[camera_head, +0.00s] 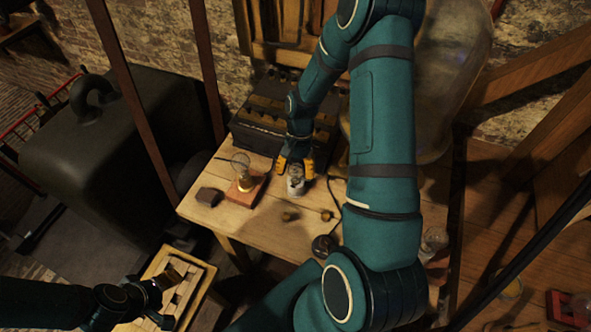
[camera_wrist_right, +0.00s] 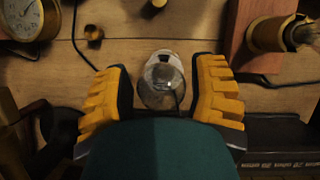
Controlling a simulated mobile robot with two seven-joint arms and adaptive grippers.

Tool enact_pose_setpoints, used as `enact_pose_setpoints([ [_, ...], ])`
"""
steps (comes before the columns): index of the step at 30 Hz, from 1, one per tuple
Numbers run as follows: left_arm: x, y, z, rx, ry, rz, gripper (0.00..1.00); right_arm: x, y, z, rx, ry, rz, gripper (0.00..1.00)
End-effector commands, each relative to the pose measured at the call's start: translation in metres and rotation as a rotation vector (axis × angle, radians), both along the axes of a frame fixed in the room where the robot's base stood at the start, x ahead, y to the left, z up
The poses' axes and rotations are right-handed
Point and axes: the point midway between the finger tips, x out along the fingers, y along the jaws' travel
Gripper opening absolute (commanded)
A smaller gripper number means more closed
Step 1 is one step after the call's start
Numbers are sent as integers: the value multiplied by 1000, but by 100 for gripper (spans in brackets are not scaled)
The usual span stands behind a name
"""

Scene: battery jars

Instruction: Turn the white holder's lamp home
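The white holder (camera_head: 295,188) stands on the wooden table, with a clear glass lamp (camera_head: 296,172) upright in it. In the right wrist view the lamp (camera_wrist_right: 162,82) lies between my right fingers, with the white holder (camera_wrist_right: 165,55) partly hidden behind it. My right gripper (camera_head: 296,165) is open around the lamp. Gaps show on both sides of the glass, the wider one on the left. Whether the lamp is fully seated cannot be told. My left gripper (camera_head: 168,283) is low at the left over a wooden tray, and its fingers are too dark to read.
A second lamp in a brass holder (camera_head: 243,180) stands on a reddish wooden block (camera_head: 249,192) left of the white holder. A dark block (camera_head: 209,197), small brass pieces (camera_head: 290,216) and a round clock (camera_head: 323,246) lie nearby. A dark battery crate (camera_head: 262,132) stands behind. The wooden tray (camera_head: 207,270) is lower left.

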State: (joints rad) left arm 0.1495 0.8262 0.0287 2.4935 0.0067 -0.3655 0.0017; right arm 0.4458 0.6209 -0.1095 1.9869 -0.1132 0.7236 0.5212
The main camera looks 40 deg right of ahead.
Motion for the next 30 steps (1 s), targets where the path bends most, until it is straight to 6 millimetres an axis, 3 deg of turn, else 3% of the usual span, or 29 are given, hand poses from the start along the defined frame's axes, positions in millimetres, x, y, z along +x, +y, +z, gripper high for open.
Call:
enact_pose_setpoints([
  [14,0,0,0,0,0,0,61,3,-3,8,-2,-3,3,77],
  [30,0,0,0,0,0,0,61,24,-32,96,-2,-3,3,77],
])
